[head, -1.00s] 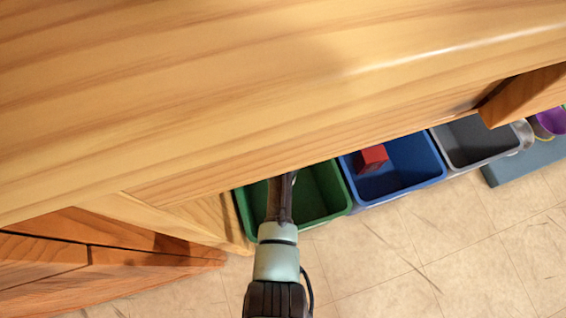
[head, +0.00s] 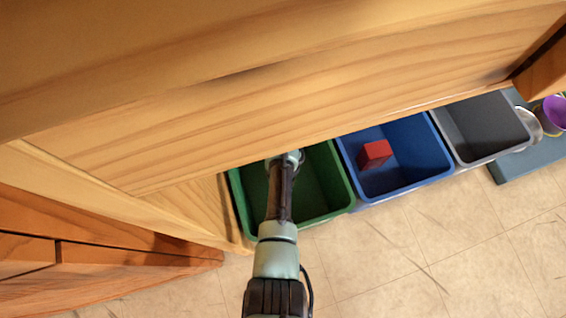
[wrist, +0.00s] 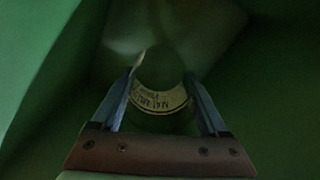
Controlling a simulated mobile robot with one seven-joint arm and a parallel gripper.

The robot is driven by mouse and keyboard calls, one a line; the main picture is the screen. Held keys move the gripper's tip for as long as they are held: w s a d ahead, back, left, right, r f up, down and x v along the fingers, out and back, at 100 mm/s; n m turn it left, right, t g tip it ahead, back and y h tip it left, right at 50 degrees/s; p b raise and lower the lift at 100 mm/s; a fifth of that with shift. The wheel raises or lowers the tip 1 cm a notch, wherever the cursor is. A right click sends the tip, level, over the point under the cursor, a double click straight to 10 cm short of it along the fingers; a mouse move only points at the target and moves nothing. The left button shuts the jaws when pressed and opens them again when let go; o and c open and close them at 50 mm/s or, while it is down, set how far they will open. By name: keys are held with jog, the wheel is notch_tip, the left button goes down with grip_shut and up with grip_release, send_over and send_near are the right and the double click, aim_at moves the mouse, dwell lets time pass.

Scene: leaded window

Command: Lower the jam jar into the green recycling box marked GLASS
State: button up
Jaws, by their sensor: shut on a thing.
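The jam jar (wrist: 160,99) shows in the wrist view between my fingers, dim, with a pale curved label bearing dark lettering. My gripper (wrist: 163,76) is shut on it, one finger on each side. Green walls surround the jar and fingers, so they are inside the green box (wrist: 45,85). In the head view the green box (head: 325,185) stands at the left end of a row under a wooden edge, and my arm reaches into it. The jar and fingers cannot be made out there. No GLASS marking is legible, and whether the jar touches the box floor cannot be told.
A blue box (head: 415,160) holding a red block (head: 375,154) stands right of the green one, then a grey box (head: 487,128). A wooden panel (head: 300,110) overhangs the boxes' back side. Open tiled floor (head: 430,240) lies in front.

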jog(key=shift+f+b, duration=0.95)
jog(key=shift+f, duration=0.45)
jog(key=shift+f+b, duration=0.3)
jog(key=shift+f, duration=0.05)
jog(key=o, duration=1.4)
notch_tip(320, 180, up, 13)
jog(key=p, duration=1)
